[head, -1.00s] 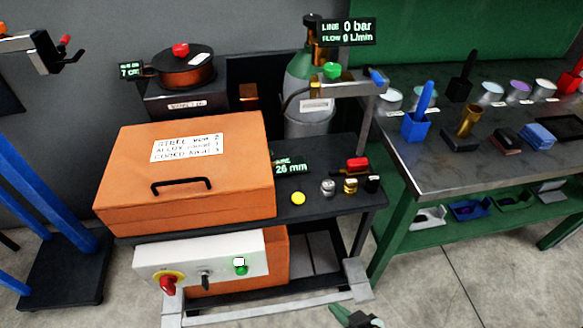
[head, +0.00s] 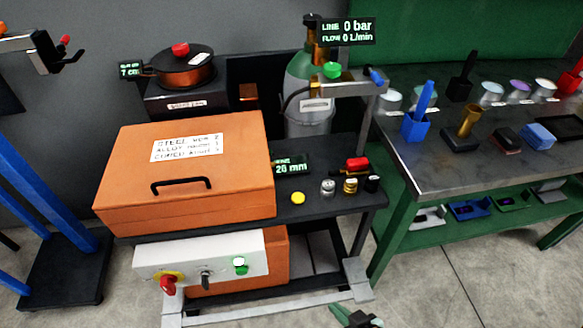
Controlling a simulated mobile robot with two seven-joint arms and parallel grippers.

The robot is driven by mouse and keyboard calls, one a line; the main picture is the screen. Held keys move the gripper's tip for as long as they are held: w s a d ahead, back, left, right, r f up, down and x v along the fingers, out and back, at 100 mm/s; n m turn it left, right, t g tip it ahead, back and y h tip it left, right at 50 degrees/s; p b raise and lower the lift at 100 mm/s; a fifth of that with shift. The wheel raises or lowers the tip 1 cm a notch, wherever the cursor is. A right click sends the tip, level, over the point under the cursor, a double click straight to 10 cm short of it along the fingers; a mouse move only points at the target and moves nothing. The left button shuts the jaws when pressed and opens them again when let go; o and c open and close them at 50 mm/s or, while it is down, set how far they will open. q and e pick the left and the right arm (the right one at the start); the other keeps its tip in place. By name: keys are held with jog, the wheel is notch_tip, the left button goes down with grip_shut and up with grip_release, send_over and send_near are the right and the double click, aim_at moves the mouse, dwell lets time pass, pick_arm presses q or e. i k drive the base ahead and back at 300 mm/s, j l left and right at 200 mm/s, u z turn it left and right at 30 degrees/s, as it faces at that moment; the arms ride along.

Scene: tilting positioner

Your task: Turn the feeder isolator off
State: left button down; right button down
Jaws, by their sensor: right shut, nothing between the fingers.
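The likely feeder isolator is a red rotary handle on a yellow plate (head: 168,283), at the left of the white control panel (head: 217,257) on the front of the orange feeder. Its red grip points downward, and I cannot read any marking beside it. A black switch (head: 206,280) and a lit green button (head: 240,265) sit to its right on the same panel. My right gripper (head: 353,317) shows only partly at the bottom edge. It is shut and empty, right of the panel and apart from it. My left gripper is not in view.
A dark cart with a grey frame (head: 354,278) carries the orange feeder case (head: 189,170). A gas cylinder (head: 310,80) stands behind it. A green workbench (head: 470,150) with cups and tools is at the right, a blue stand (head: 45,210) at the left. Floor in front is clear.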

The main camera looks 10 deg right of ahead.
aim_at(166, 282)
jog(key=j+u, duration=0.15)
jog(key=u, duration=0.75)
jog(key=i+j+z, duration=0.1)
jog(key=j+z, duration=0.15)
jog(key=z, duration=0.15)
jog(key=j+z, duration=0.25)
jog(key=z, duration=0.15)
jog(key=j+z, duration=0.3)
jog(key=j, duration=0.65)
jog(key=k+j, duration=0.1)
jog(key=j, duration=0.45)
jog(key=k+j, duration=0.1)
jog(key=j, duration=0.45)
jog(key=k+j, duration=0.1)
jog(key=j, duration=0.45)
jog(key=i+z, duration=0.05)
